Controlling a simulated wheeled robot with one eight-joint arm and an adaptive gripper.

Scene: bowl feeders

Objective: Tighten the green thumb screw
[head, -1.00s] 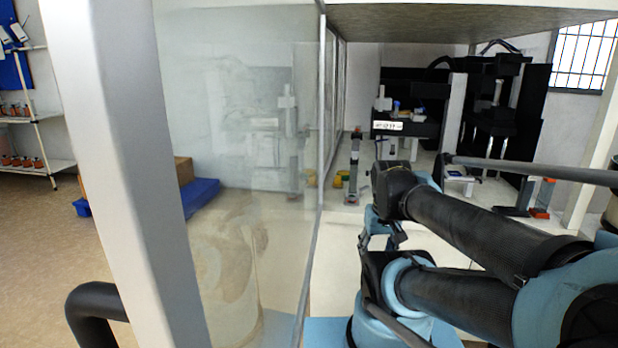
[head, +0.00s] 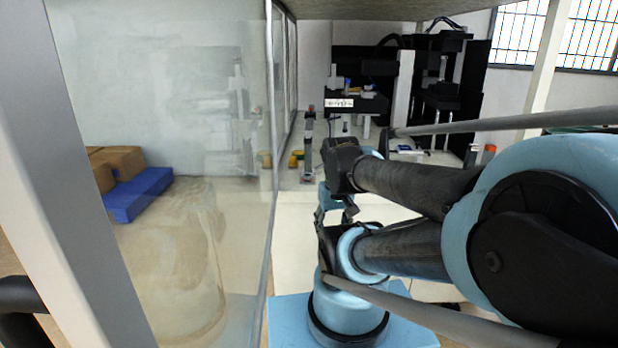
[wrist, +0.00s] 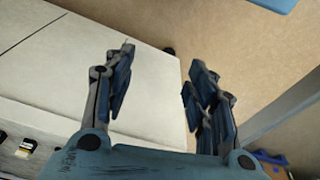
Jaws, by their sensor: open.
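I cannot make out the green thumb screw in either view. My gripper (wrist: 163,60) shows in the wrist view with its two blue and dark fingers spread wide apart. Nothing is between them. Below the fingers are a pale panelled surface and a tan floor. In the head view, blue and black arm links cover much of the right side and hide part of the work area.
A clear panel (head: 215,120) stands at left behind a pale post (head: 75,220). Black machinery (head: 440,95) with a white label (head: 339,103) stands at the back on a pale worktop. A blue box (head: 138,195) and brown cartons (head: 118,165) show through the panel. Tan floor (wrist: 225,40) is open.

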